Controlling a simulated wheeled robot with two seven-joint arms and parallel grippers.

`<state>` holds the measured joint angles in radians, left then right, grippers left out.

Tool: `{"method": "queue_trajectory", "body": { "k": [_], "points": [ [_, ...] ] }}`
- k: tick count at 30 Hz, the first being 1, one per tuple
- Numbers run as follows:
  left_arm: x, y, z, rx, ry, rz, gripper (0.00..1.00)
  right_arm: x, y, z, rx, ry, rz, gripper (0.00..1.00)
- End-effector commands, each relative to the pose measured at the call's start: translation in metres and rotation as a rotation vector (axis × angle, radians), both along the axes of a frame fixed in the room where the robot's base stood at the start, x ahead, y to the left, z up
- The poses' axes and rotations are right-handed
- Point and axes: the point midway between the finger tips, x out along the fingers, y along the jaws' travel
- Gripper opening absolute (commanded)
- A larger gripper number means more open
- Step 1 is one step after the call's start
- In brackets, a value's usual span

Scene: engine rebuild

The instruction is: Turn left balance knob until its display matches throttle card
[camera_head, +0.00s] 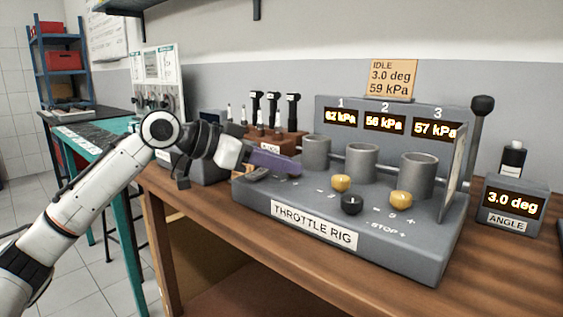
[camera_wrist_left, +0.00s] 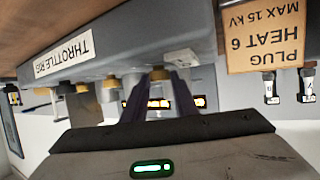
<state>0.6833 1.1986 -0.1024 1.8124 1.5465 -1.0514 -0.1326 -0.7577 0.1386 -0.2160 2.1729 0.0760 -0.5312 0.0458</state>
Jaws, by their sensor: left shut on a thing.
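The throttle rig (camera_head: 360,240) stands on the wooden bench with displays 1 (camera_head: 341,117), 2 (camera_head: 384,122) and 3 (camera_head: 435,129). They seem to read 62, 56 and 57 kPa. The throttle card (camera_head: 390,79) above reads IDLE, 3.0 deg, 59 kPa. My left gripper (camera_head: 290,166) reaches over the rig's left end. In the left wrist view its fingers are shut on the yellow left balance knob (camera_wrist_left: 160,74). That knob is hidden by the fingers in the head view. Two other yellow knobs (camera_head: 341,182) (camera_head: 401,199) and a black knob (camera_head: 351,204) are uncovered. My right gripper is out of view.
Grey cylinders (camera_head: 362,163) stand behind the knobs. A lever (camera_head: 481,105) rises at the rig's right, beside an ANGLE box (camera_head: 512,208) reading 3.0 deg. A plug rack (camera_head: 272,140) stands behind my left gripper. Bare bench lies in front of the rig.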

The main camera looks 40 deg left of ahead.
Motion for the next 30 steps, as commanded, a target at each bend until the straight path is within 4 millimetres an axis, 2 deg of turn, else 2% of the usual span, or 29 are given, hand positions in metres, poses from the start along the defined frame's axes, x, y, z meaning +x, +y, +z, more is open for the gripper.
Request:
{"method": "queue_trajectory", "body": {
  "k": [21,30],
  "points": [
    [-0.004,-0.019,0.006,-0.004,0.003,0.535,0.04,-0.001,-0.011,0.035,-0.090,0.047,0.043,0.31],
    [-0.003,-0.021,0.002,-0.002,0.005,0.681,0.04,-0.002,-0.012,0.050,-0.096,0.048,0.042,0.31]
  ]
}}
